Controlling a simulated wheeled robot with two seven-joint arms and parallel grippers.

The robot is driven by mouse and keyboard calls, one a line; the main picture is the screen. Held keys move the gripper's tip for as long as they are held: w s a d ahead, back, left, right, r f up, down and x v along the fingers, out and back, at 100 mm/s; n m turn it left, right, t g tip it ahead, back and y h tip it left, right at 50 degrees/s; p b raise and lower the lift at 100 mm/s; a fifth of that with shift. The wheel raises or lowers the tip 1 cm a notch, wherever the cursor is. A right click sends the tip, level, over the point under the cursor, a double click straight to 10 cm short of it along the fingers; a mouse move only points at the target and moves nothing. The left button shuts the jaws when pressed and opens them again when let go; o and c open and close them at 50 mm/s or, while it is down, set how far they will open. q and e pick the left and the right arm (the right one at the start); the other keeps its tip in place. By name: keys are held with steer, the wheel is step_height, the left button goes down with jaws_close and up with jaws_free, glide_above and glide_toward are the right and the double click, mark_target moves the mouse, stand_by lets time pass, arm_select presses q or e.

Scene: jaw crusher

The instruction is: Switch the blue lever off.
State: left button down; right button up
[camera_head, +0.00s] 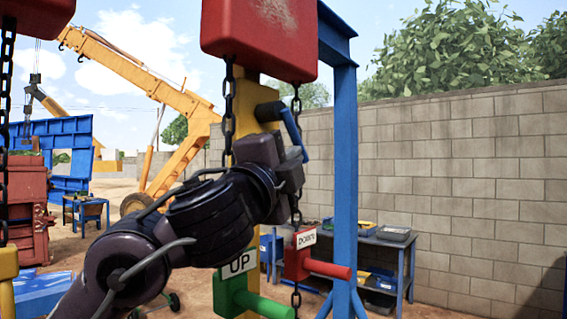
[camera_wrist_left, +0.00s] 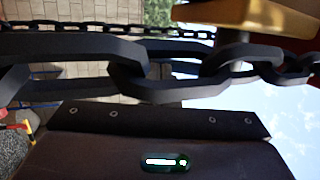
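The blue lever (camera_head: 294,130) sits on a dark mount on the upper part of the yellow post (camera_head: 248,108) in the head view. It slants down to the right from the mount. My left gripper (camera_head: 293,165) is just below the lever, close to its lower end; I cannot tell whether they touch. Its fingers are mostly hidden behind its own wrist, so their opening does not show. The left wrist view shows the dark gripper body and a chain, but I cannot make out the lever there. My right gripper is in neither view.
Black chains (camera_head: 228,112) hang beside the post, and one crosses close before the wrist camera (camera_wrist_left: 130,70). A red block (camera_head: 262,38) hangs above. The green UP handle (camera_head: 262,303) and red DOWN handle (camera_head: 325,268) stick out below. A blue upright (camera_head: 345,170) stands to the right.

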arm_select(q)
steer(key=shift+w+d+r+b, duration=0.1)
steer(key=shift+w+d+b, duration=0.2)
steer(key=shift+w+d, duration=0.25)
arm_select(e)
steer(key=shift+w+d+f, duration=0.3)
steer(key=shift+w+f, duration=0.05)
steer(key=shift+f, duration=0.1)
arm_select(q)
steer(key=shift+w, duration=0.2)
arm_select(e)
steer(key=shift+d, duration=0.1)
